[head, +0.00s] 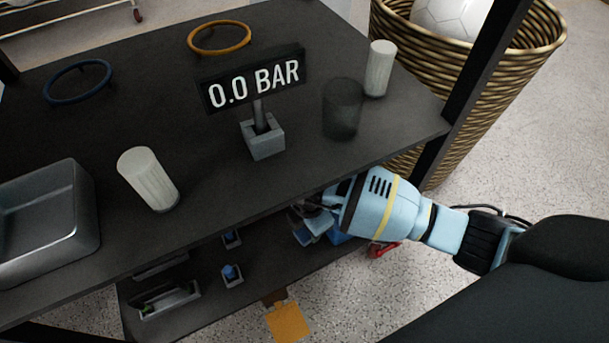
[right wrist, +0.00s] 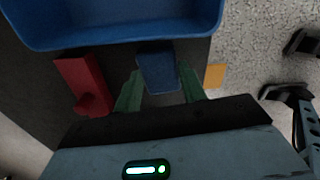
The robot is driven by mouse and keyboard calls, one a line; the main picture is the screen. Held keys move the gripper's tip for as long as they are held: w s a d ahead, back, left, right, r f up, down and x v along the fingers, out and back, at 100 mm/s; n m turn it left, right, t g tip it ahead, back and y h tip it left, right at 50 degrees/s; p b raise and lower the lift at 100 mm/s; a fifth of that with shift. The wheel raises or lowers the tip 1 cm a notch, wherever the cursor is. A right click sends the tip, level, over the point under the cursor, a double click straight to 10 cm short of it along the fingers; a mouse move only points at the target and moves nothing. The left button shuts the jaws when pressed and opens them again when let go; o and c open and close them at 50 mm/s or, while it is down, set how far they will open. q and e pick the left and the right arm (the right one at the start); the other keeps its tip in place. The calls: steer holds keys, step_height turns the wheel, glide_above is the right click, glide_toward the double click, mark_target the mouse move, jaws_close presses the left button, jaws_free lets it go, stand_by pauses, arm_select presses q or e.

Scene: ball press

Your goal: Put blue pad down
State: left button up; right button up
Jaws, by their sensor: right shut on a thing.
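The blue pad (right wrist: 157,75) shows in the right wrist view as a dark blue block between the green fingers of my right gripper (right wrist: 158,80), which is shut on it. In the head view my right gripper (head: 312,220) reaches in from the right beneath the black tabletop, at the lower shelf (head: 200,316). The pad is hard to make out there. Whether it touches the shelf cannot be told. My left gripper is not in view.
A blue bin (right wrist: 120,43) lies beyond the pad in the right wrist view, with a red object (right wrist: 82,82) to the left. Small grey holders with blue tops (head: 232,276) stand on the lower shelf. The black tabletop (head: 220,170) overhangs it. An orange piece (head: 288,322) shows near the shelf edge.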

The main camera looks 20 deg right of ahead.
mark_target(307, 233)
step_height(307, 233, down, 3)
steer(key=shift+s+a+b, duration=0.1)
steer(key=shift+s+b, duration=0.05)
steer(key=shift+b, duration=0.25)
steer(key=shift+f, duration=0.15)
steer(key=o, duration=0.9)
steer(key=shift+f+b, duration=0.1)
steer(key=shift+b, duration=0.45)
step_height(307, 233, up, 8)
steer(key=p, duration=0.4)
steer(key=shift+f, duration=0.25)
